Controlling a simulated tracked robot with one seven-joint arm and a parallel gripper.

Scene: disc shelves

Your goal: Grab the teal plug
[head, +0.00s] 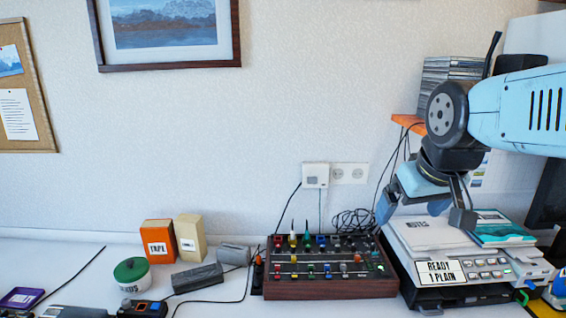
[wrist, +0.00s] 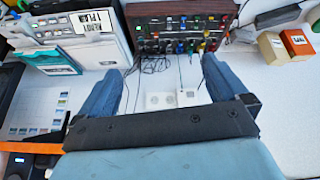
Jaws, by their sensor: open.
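A wooden-sided plug panel (head: 330,289) stands on the desk in the middle of the head view, with rows of small coloured plugs. It also shows at the top of the wrist view (wrist: 180,10). Several plugs are green or blue, such as a green plug (head: 307,241) and a blue plug (head: 321,241). I cannot tell which one is teal at this size. My gripper (head: 425,212) is open and empty, above and to the right of the panel, over the printer's left side. In the wrist view its two blue fingers (wrist: 162,64) are spread wide, with the panel beyond them.
A printer (head: 450,262) with a sign and a teal-covered item (head: 500,230) on it stands right of the panel. Black cables (head: 352,220) lie behind the panel, below a wall outlet (head: 348,173).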

